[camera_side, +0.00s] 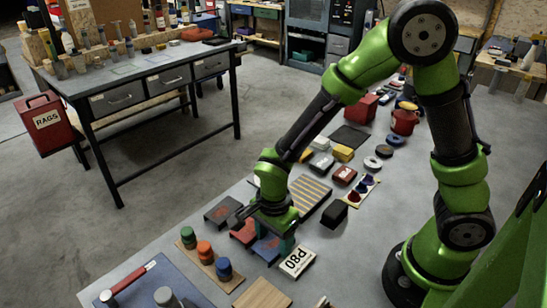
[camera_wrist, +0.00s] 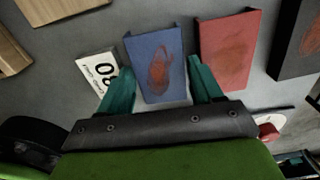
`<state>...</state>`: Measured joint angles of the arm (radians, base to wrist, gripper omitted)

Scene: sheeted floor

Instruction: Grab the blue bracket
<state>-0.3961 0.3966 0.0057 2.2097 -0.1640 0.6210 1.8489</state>
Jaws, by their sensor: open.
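The blue bracket (camera_wrist: 157,65) lies on the grey sheet in the wrist view, a shallow channel with raised side edges and a reddish rust patch. In the side view the blue bracket (camera_side: 266,248) shows just below my gripper, partly hidden by it. My gripper (camera_wrist: 160,93) is open, with its two teal fingers on either side of the bracket's near end. Nothing is held between the fingers. I cannot tell whether either finger touches the bracket.
A red bracket (camera_wrist: 228,48) lies close to the right finger, with a dark bracket (camera_wrist: 300,40) beyond it. A white P80 block (camera_wrist: 99,70) lies close to the left finger. In the side view, coloured jars on a wooden strip (camera_side: 226,284) stand left of my gripper.

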